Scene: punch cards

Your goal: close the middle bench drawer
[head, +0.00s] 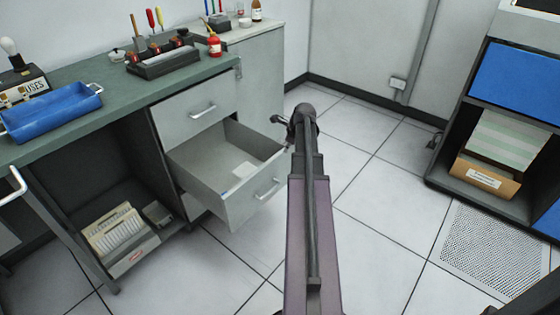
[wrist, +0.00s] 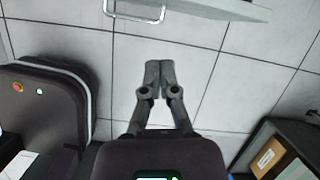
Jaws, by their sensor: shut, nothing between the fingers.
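The middle bench drawer (head: 228,200) is pulled well out of the grey-green bench in the head view. Its bar handle (head: 267,188) is on the front panel, and a pale card lies inside. In the wrist view the drawer's front edge (wrist: 225,8) and handle (wrist: 135,14) show at the top. My gripper (wrist: 153,68) is shut and empty, its fingertips together over the floor, a little apart from the handle in the picture. In the head view my arm passes just right of the drawer, and the fingers are hard to make out.
A shut drawer (head: 195,113) sits above the open one. The bench top (head: 110,75) holds a blue tray (head: 52,112) and tools. A shelf unit with a cardboard box (head: 485,177) stands at right. Tiled floor (head: 365,215) between them is clear. A dark rounded case (wrist: 45,95) shows in the wrist view.

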